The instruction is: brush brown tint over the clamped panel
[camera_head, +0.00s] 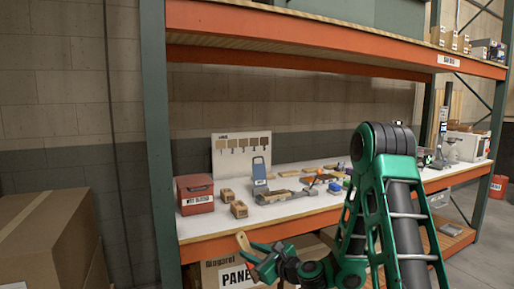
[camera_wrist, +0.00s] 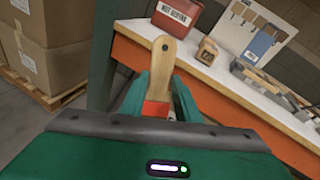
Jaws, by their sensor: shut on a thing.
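My gripper (camera_head: 262,264) is shut on a brush with a pale wooden handle (camera_head: 243,241), in front of the shelf's front edge and below its white top. In the wrist view the brush handle (camera_wrist: 168,68) stands up between the green fingers (camera_wrist: 160,104); its bristles are hidden. On the white shelf top, a low grey fixture (camera_head: 284,197) seems to hold a flat piece, perhaps the clamped panel; it is too small to be sure. I cannot make out the brown tint.
A red box (camera_head: 195,194), wooden blocks (camera_head: 239,209), a blue upright item (camera_head: 260,170) and a sample board (camera_head: 241,153) stand on the shelf (camera_head: 215,222). A green post (camera_head: 158,150) rises at its left end. Cardboard boxes (camera_head: 45,240) stand at far left.

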